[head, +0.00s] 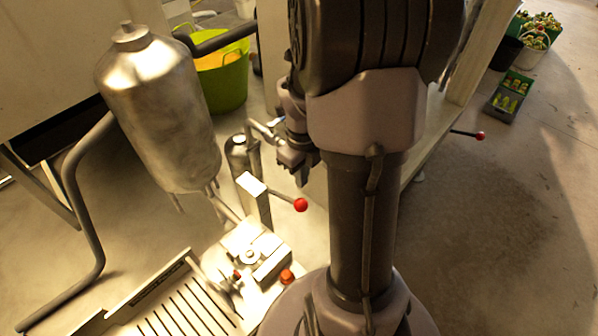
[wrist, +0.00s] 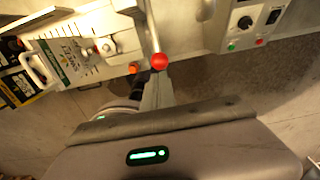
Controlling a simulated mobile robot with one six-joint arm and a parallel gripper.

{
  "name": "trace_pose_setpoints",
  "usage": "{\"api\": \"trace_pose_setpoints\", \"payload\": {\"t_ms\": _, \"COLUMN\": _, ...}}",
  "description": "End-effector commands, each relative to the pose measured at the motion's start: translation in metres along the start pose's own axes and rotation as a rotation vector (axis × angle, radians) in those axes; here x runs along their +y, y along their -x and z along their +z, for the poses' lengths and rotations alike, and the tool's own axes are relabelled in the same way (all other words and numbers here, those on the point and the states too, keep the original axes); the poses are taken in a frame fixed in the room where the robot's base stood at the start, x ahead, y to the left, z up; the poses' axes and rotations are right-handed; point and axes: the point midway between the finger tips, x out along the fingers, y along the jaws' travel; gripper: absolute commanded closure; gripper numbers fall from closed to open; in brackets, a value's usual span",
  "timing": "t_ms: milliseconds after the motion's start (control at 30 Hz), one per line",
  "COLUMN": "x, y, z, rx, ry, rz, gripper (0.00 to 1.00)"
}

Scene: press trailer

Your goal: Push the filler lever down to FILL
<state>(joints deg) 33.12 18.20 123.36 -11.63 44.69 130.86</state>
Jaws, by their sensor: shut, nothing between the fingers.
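The filler lever is a thin rod with a red ball (head: 301,204) at its end, reaching right and slightly downward from a pale block on a post (head: 252,184) in the head view. The red ball also shows in the upper middle of the wrist view (wrist: 159,61). My gripper (head: 303,181) points down, shut and empty, close to the red ball in the head view. I cannot tell whether it touches the ball. The grey gripper body fills the bottom of the wrist view, and its fingertips are not clear there.
A metal tank (head: 160,110) stands left, with a slatted tray (head: 185,310) below. An orange button (head: 287,276) is near the lever. Another red-ball lever (head: 480,135) sticks out right. A green bucket (head: 222,80) stands behind; the right floor is mostly clear.

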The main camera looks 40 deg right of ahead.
Motion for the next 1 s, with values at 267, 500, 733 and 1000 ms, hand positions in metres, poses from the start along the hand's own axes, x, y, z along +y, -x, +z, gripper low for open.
{"api": "trace_pose_setpoints", "payload": {"t_ms": 267, "x": 0.0, "y": -0.015, "z": 0.0, "rx": 0.0, "ry": 0.0, "rz": 0.0, "gripper": 1.0}}
{"api": "trace_pose_setpoints", "payload": {"t_ms": 500, "x": 0.0, "y": -0.027, "z": 0.0, "rx": 0.001, "ry": 0.001, "rz": 0.0, "gripper": 1.0}}
{"api": "trace_pose_setpoints", "payload": {"t_ms": 733, "x": 0.0, "y": -0.038, "z": 0.0, "rx": 0.0, "ry": 0.001, "rz": 0.0, "gripper": 1.0}}
{"api": "trace_pose_setpoints", "payload": {"t_ms": 1000, "x": 0.0, "y": -0.052, "z": 0.0, "rx": 0.0, "ry": 0.001, "rz": 0.0, "gripper": 1.0}}
